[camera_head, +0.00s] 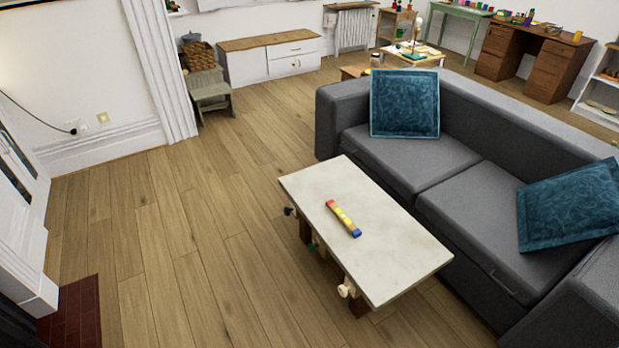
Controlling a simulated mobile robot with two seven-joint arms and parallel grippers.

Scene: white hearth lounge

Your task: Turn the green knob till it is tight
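A small green knob (312,247) shows low on the near left side of the coffee table, below the edge of its top. It is small in the picture, so I cannot tell how tight it is. The coffee table (395,255) has a pale rectangular top and dark brown legs. A black knob (289,211) is on the same side farther back, and a cream knob (345,290) is nearer the front. Neither of my grippers is in view.
A multicoloured bar (343,218) lies on the tabletop. A grey sofa (460,200) with blue cushions stands close along the table's right side. The wooden floor (190,230) left of the table is clear. A brick hearth (75,315) is at the lower left.

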